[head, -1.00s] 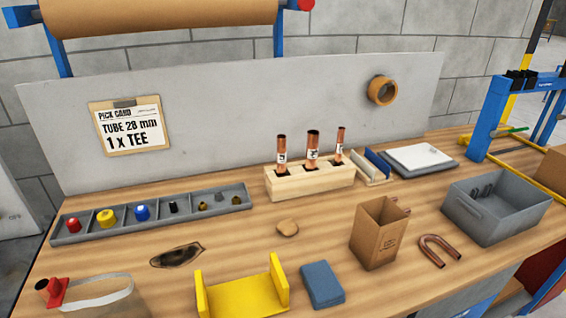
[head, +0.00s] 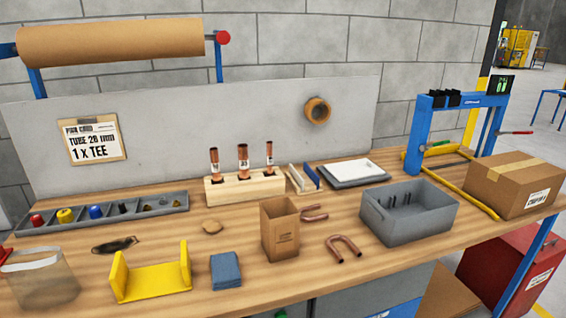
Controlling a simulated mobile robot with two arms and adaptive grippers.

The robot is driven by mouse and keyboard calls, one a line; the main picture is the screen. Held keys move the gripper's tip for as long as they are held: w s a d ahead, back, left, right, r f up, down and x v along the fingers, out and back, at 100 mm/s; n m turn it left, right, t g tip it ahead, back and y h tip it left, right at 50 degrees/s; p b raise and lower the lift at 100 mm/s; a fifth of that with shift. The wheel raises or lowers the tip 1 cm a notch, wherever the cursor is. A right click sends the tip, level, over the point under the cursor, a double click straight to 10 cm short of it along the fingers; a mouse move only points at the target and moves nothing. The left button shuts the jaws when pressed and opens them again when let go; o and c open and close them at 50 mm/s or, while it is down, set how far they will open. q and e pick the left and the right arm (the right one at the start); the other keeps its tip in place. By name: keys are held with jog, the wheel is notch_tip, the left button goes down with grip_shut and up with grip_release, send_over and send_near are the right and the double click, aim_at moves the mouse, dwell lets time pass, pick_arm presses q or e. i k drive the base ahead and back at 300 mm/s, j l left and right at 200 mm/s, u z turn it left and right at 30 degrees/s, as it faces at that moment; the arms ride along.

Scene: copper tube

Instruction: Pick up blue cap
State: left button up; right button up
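The blue cap (head: 95,212) sits in a compartment of the long grey divided tray (head: 160,209) at the left back of the workbench. A yellow cap (head: 65,216) and a red cap (head: 37,220) are in the compartments to its left. A small black part (head: 122,207) and smaller brass-coloured pieces are to its right.
A clear bag (head: 42,280), yellow bracket (head: 152,280) and blue cloth (head: 225,270) stand along the front. A wooden block (head: 245,188) with copper tubes, cardboard box (head: 280,230) and grey bin (head: 408,215) are farther right. A dark stain (head: 115,245) lies before the tray.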

aim_at(94, 212)
jog(key=i+j+u, duration=0.2)
jog(key=j+u, duration=0.15)
jog(key=i+j+u, duration=0.5)
jog(key=u, duration=0.15)
